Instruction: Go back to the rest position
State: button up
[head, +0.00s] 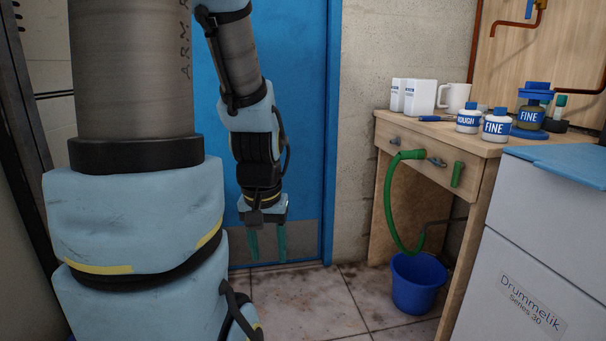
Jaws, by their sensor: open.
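My gripper (268,245) hangs down in front of the blue door, with its two green fingers apart and nothing between them. It is well to the left of the wooden bench (445,139) and apart from it. My arm comes down from the top of the picture, and its large links fill the left side.
On the bench stand white boxes (419,97), a white mug (455,98) and bottles marked "FINE" (496,127). A green hose (389,202) hangs into a blue bucket (418,283). A white cabinet (540,240) is at right. The blue door (300,120) is behind my gripper.

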notch_tip(320, 180, up, 30)
jog(key=p, duration=2.8)
jog(key=shift+p, duration=0.35)
jog(key=shift+r, duration=0.1)
jog(key=shift+c, duration=0.2)
